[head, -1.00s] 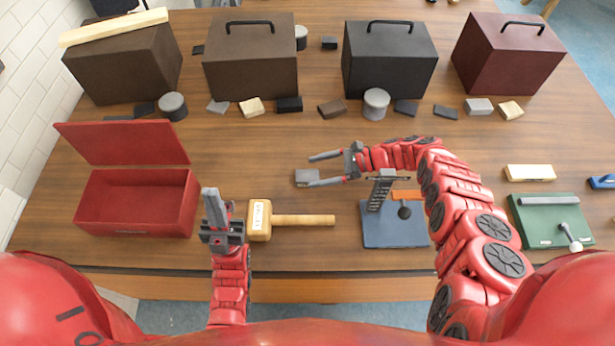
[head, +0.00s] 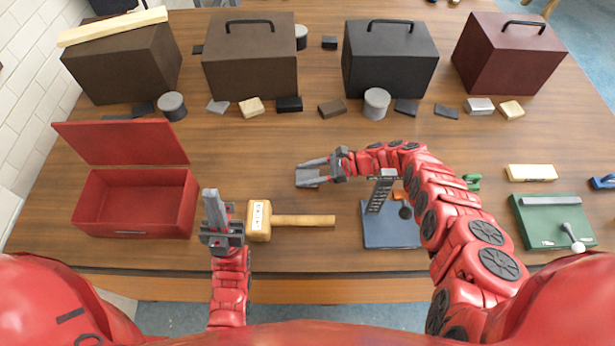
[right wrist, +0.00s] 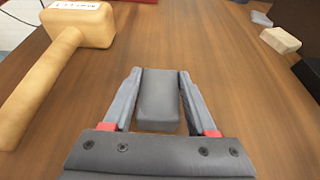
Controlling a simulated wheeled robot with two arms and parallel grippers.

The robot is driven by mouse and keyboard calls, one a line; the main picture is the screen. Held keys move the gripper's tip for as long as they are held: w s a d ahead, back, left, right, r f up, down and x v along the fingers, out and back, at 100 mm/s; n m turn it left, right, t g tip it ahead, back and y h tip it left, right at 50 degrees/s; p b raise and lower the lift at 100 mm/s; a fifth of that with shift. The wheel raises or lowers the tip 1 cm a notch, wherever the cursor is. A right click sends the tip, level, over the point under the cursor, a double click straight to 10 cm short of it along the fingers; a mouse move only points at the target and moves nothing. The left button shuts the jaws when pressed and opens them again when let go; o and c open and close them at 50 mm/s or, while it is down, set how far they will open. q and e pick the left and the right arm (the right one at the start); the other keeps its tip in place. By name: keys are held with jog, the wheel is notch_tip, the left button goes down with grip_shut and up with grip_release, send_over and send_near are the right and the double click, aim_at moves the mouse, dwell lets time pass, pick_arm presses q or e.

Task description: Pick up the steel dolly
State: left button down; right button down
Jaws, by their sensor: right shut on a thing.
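The steel dolly (head: 308,174) is a small grey block on the wooden table, right of and above the wooden mallet in the head view. My right gripper (head: 304,172) is around it with one finger on each side. In the right wrist view the dolly (right wrist: 158,100) fills the space between the fingers (right wrist: 159,74), and the jaws are shut on it. I cannot tell whether it is clear of the table. My left gripper (head: 214,208) is left of the mallet, away from the dolly; its finger gap does not show.
The mallet (head: 259,221) lies between my grippers. A blue-based stand (head: 390,235) is under my right arm. An open red box (head: 135,228) is at left, a green tool (head: 550,220) at right. Toolboxes (head: 250,75) and several small blocks line the back. The middle table is fairly clear.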

aim_at(305, 174)
jog(key=shift+r, duration=0.15)
dwell(0.4)
jog(key=shift+w+r+p, duration=0.15)
jog(key=shift+r+p, duration=0.15)
jog(key=shift+r, duration=4.55)
